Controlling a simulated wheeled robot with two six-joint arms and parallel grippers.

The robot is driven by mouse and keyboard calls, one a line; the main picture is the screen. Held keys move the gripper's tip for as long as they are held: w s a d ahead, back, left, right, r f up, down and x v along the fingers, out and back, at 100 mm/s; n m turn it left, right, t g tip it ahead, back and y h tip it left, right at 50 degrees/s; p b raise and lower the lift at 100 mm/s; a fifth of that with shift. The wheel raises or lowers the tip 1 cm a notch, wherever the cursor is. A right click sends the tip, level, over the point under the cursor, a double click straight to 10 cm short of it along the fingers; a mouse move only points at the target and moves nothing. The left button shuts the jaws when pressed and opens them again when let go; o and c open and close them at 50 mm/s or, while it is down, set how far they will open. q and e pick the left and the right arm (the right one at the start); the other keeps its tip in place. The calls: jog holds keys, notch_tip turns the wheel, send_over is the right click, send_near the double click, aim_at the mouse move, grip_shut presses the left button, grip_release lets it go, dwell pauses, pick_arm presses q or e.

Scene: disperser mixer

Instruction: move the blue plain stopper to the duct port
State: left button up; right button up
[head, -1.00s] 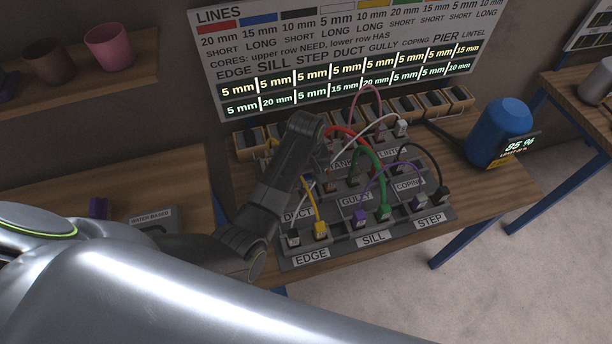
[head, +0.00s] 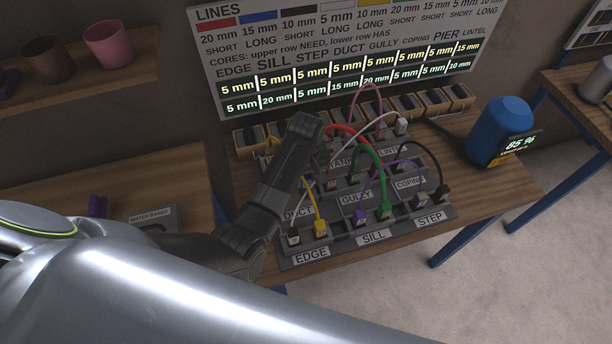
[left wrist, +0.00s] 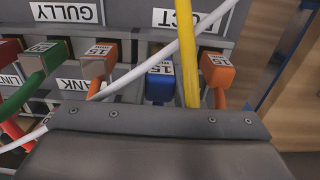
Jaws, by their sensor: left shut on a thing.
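The blue stopper (left wrist: 160,84), labelled 15, is in the middle of the left wrist view, just beyond my left gripper (left wrist: 160,108). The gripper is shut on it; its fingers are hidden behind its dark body. The upside-down DUCT label (left wrist: 181,18) is beyond the stopper, partly covered by a white cable and a yellow cable. I cannot tell whether the stopper sits in a port. My right gripper is not in view.
Orange plugs (left wrist: 98,62) (left wrist: 217,74) flank the stopper closely, and the yellow cable (left wrist: 188,62) passes beside it. Other cables arch over the panel (head: 345,238). Wooden holders (head: 408,104) line the back. A blue canister (head: 502,128) stands at right.

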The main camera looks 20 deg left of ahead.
pick_arm(q)
jog(key=shift+f+b, duration=0.6)
jog(key=shift+f, duration=0.9)
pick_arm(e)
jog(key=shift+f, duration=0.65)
pick_arm(q)
jog(key=o, duration=1.1)
jog(key=shift+c, duration=0.2)
jog(key=shift+r, duration=0.1)
